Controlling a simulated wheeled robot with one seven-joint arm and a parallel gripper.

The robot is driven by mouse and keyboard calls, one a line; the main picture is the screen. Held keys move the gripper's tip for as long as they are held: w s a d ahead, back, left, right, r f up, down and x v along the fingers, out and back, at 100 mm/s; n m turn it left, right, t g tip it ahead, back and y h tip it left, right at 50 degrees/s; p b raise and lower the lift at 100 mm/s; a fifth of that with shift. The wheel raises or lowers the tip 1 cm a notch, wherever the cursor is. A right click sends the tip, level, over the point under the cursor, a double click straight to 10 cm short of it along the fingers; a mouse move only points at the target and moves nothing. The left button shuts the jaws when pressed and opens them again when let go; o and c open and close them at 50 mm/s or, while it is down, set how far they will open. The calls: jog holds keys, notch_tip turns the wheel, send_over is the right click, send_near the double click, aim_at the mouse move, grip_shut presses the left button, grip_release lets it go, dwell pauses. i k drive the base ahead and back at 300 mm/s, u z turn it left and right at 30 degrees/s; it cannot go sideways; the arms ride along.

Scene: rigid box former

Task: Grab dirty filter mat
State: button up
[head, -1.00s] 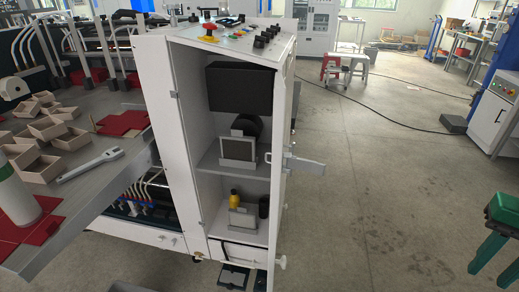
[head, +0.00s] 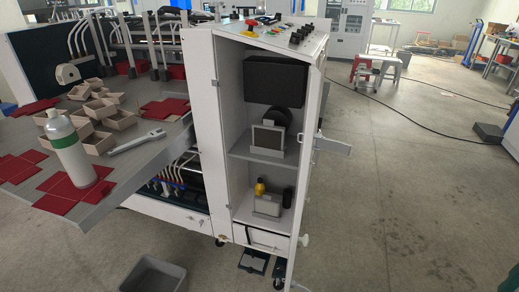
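The open white cabinet (head: 221,140) stands in the middle of the head view. On its middle shelf a square frame with a dark grey face (head: 267,139) stands upright in front of a round black part (head: 281,116); it looks like the filter mat, but I cannot tell for sure or see how dirty it is. On the lower shelf a pale box-like part (head: 267,205) stands by a yellow item (head: 260,187) and a dark cylinder (head: 287,197). A black box (head: 275,81) fills the top. My gripper is not in view.
The cabinet door (head: 311,150) is swung open on the right. A grey bin (head: 153,275) stands on the floor at the front. The table (head: 120,185) at left holds a bottle (head: 68,148), a wrench (head: 137,142) and several small boxes. Floor at right is mostly clear.

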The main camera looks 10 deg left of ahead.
aim_at(268, 135)
jog(key=k, duration=1)
jog(key=u, duration=0.9)
jog(key=i, duration=1.45)
jog(key=z, duration=0.1)
